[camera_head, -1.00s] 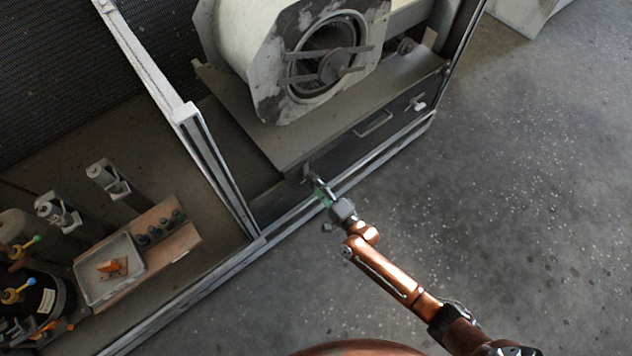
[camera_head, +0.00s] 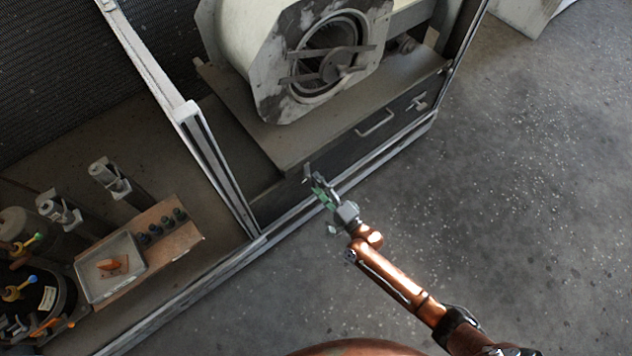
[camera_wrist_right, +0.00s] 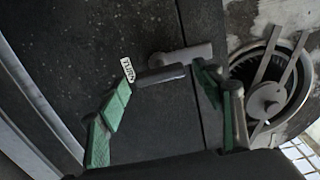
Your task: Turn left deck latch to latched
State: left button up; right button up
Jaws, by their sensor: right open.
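The left deck latch (camera_head: 307,172) is a small grey handle at the left end of the dark deck front, below the blower housing. My right gripper (camera_head: 319,186) is open just in front of the latch. In the wrist view its green-padded fingers (camera_wrist_right: 163,92) stand apart on either side of the lever. I cannot tell whether either finger touches it. My left gripper is not in view.
The blower housing (camera_head: 268,65) stands on the deck (camera_head: 245,105). A pull handle (camera_head: 376,123) and another latch (camera_head: 417,102) are on the deck front. A frame post (camera_head: 215,160) stands left of my gripper. Floor (camera_head: 520,180) on the right is clear.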

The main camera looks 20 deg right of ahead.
jog(key=v, duration=1)
jog(key=shift+s, duration=0.25)
